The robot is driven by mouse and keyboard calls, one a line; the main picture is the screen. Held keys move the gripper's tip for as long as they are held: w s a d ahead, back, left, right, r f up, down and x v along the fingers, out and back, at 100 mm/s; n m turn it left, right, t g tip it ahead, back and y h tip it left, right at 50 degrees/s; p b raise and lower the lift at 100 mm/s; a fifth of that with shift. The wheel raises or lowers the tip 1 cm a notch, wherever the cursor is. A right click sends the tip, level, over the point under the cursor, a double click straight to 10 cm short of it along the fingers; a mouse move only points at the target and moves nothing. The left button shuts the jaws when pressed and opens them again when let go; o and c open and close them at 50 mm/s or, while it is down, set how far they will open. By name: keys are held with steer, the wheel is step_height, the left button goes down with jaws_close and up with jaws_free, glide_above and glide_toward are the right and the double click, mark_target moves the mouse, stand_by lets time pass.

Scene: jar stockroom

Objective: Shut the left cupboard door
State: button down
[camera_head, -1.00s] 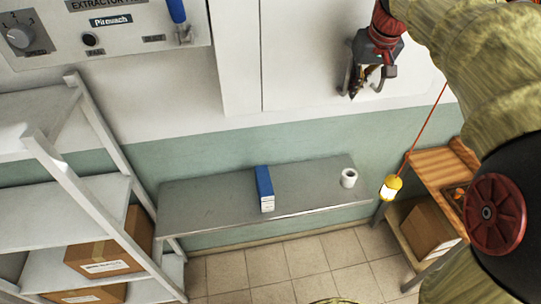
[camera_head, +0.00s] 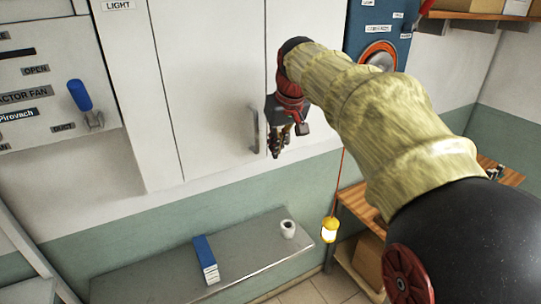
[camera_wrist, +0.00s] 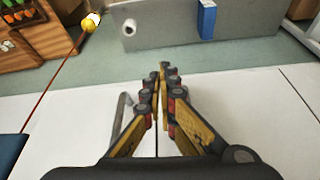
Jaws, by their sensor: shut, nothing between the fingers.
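The white wall cupboard has a left door (camera_head: 205,85) and a right door (camera_head: 310,130). The left door looks flush with the right one, with a narrow dark seam between them. The left door's grey handle (camera_head: 254,128) is beside this seam. My gripper (camera_head: 275,153) is shut and empty, just right of that handle and near the doors' lower edge. In the wrist view my closed fingers (camera_wrist: 163,68) point past the doors' lower edge. A handle (camera_wrist: 120,115) shows left of them. Whether the fingers touch a door cannot be told.
A grey shelf (camera_head: 140,280) below holds a blue carton (camera_head: 205,260) and a white cup (camera_head: 288,228). A yellow lamp (camera_head: 329,230) hangs on a red cord at the right, near a wooden shelf unit (camera_head: 360,208). A control panel (camera_head: 50,85) is at the left.

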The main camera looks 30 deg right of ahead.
steer(key=shift+w+v, duration=0.4)
steer(key=shift+v, duration=3.5)
steer(key=s+a+f+b, duration=0.5)
steer(key=s+f+b, duration=0.2)
steer(key=f, duration=0.8)
steer(key=s+a+f+n+b, duration=0.1)
steer(key=s+a+f+b, duration=0.5)
steer(key=f, duration=0.9)
steer(key=s+a+f+t+b, duration=0.1)
steer(key=s+a+f+b, duration=0.4)
steer(key=f, duration=1)
steer(key=shift+s+a+f+n+y+b, duration=0.25)
steer(key=shift+s+b, duration=1.5)
steer(key=shift+b, duration=1.1)
